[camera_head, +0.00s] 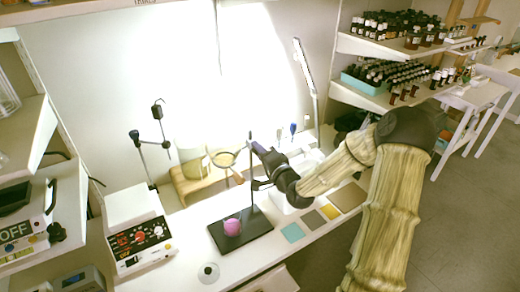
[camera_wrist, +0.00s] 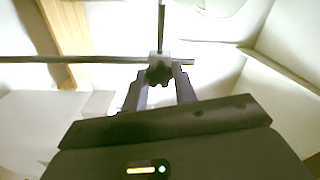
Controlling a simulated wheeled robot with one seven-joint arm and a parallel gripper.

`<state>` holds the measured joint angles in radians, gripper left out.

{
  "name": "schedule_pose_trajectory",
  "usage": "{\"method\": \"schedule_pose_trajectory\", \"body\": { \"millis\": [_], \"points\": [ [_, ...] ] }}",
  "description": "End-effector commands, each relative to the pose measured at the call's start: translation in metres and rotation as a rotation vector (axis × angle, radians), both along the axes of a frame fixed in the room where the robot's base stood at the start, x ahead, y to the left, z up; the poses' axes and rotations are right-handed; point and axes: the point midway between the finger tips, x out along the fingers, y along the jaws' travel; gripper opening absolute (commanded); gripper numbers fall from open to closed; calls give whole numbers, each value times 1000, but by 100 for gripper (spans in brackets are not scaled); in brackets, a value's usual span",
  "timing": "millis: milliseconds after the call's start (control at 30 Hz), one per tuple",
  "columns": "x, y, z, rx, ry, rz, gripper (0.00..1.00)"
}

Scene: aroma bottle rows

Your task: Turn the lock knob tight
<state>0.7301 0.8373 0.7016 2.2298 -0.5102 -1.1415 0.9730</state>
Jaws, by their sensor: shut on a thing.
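The dark, star-shaped lock knob (camera_wrist: 159,73) shows in the middle of the wrist view, in front of a grey clamp block (camera_wrist: 156,59). My gripper (camera_wrist: 160,84) has one finger on each side of the knob and is shut on it. A thin horizontal rod (camera_wrist: 100,60) and an upright rod (camera_wrist: 161,25) meet at the clamp. In the head view the stand rod (camera_head: 251,180) rises from a black base plate (camera_head: 228,242), and my gripper (camera_head: 256,150) reaches it from the right. The knob is too small to tell in the head view.
A pink round object (camera_head: 232,227) rests on the base plate. A ring (camera_head: 224,160) hangs left of the rod. Coloured squares (camera_head: 292,232) lie at right. Bottle shelves (camera_head: 385,48) stand behind my arm.

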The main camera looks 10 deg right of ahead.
Motion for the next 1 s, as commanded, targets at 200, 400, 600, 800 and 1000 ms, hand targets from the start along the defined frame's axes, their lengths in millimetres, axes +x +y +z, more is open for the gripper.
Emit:
{"method": "schedule_pose_trajectory", "body": {
  "millis": [200, 400, 600, 800, 1000],
  "points": [
    [1, -2, 2, 199, 63, -5, 5],
    [1, -2, 1, 381, 121, -4, 5],
    [0, -3, 0, 563, 181, -6, 5],
    [0, -3, -1, 745, 239, -7, 5],
    [0, -2, -3, 925, 299, -6, 5]
  ]
}}
